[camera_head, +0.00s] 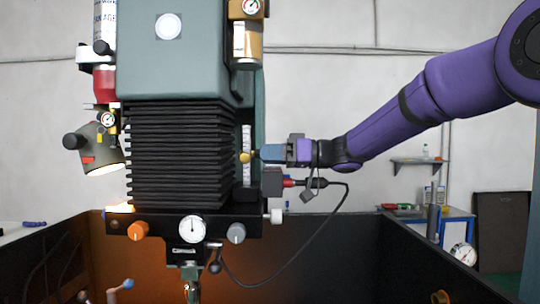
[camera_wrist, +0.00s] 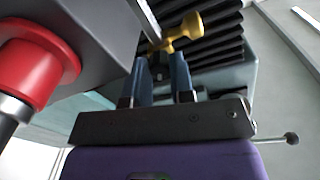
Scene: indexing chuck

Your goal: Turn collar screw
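A brass-coloured screw with a flared knob, which looks like the collar screw (camera_head: 245,157), sits at the right side of the machine head, beside a white vertical scale. It also shows in the wrist view (camera_wrist: 186,28), just beyond my fingertips. My gripper (camera_head: 262,153) points left at it with blue fingers, level with the screw. In the wrist view, my gripper (camera_wrist: 160,60) has a gap between its two fingers, and nothing is clearly clamped there. The screw's narrower end lies close to the tips; whether they touch it I cannot tell.
Black bellows (camera_head: 180,150) lie left of the screw. A grey box with a red connector (camera_head: 289,182) and a hanging cable sits just below my gripper; the red part (camera_wrist: 40,65) is close in the wrist view. A gauge (camera_head: 192,229) and knobs are lower.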

